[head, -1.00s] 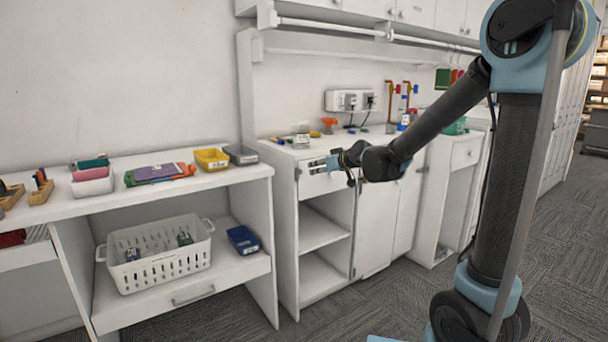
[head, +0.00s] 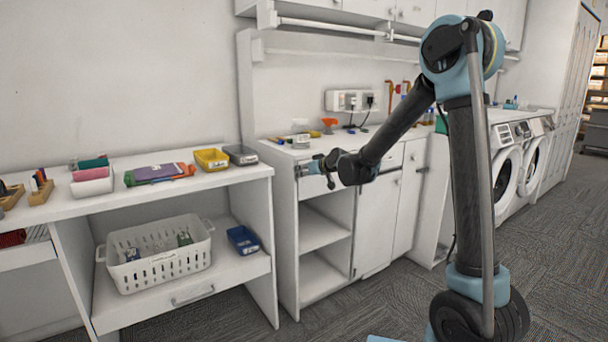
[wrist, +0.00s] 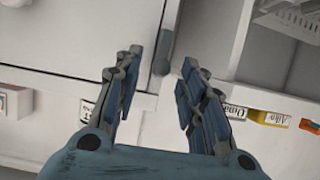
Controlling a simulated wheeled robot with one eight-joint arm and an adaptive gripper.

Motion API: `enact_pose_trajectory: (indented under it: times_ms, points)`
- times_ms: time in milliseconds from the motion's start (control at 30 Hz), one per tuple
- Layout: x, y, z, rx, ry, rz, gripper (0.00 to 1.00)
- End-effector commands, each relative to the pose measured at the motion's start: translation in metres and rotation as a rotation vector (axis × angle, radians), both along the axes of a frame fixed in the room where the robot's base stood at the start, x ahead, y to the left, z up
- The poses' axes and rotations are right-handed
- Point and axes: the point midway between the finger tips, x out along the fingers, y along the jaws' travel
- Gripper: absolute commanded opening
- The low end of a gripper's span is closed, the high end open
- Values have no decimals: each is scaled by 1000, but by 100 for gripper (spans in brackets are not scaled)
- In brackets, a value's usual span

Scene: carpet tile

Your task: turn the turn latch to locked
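In the wrist view, a dark grey upright bar (wrist: 163,52), which looks like the turn latch, sits at the edge of a white panel (wrist: 80,40) beside an open compartment. My gripper (wrist: 159,62) is open, with one finger on each side of the bar in the picture. I cannot tell whether either finger touches it. In the head view, my gripper (head: 303,170) is at the upper front of the white cabinet (head: 289,230), below its worktop. The latch cannot be made out there, and its locked or unlocked marking is not readable.
A white shelf unit at the left holds a white basket (head: 157,268) and a blue tray (head: 243,240). A yellow bin (head: 211,159) stands on its top. Washing machines (head: 506,180) stand at the right. Carpet floor (head: 390,290) is open in front of the cabinet.

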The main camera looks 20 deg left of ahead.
Motion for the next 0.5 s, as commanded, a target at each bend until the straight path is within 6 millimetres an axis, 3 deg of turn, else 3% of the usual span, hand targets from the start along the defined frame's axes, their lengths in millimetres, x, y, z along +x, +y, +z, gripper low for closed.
enact_pose_trajectory:
  times_ms: [467,500]
  points:
    - [6,7,-4,0,0,1,37]
    - [6,7,-4,0,0,1,33]
